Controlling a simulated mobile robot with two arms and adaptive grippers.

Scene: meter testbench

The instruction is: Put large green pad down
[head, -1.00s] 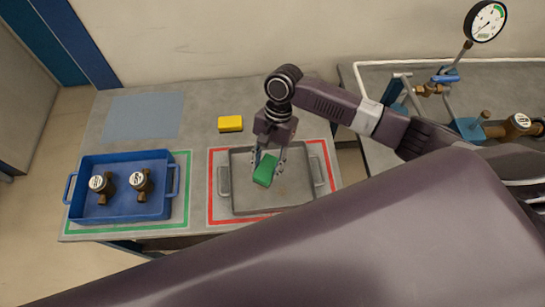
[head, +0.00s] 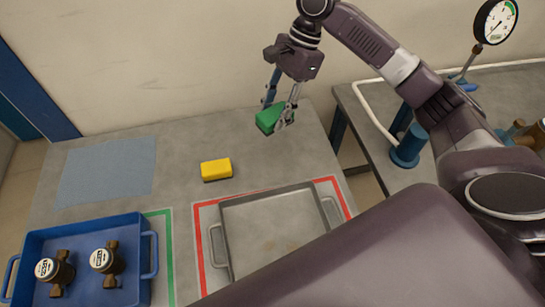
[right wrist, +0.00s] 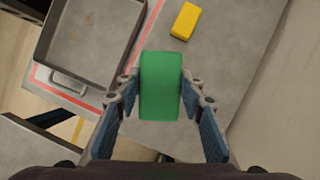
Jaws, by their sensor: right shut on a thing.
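The large green pad (head: 269,118) is in my right gripper (head: 278,112), which is shut on it. In the head view it is at the right rear of the grey table, to the right of the yellow pad and behind the grey tray. I cannot tell for sure whether the pad touches the tabletop. My left gripper is not in view.
A yellow pad (head: 216,169) lies on the table (head: 180,183). A grey tray (head: 222,232) sits inside a red outline. A blue tray (head: 143,223) holds two brass meters (head: 107,258). A blue-grey mat (head: 106,172) lies at the left rear. A second bench (head: 358,118) stands right, across a gap.

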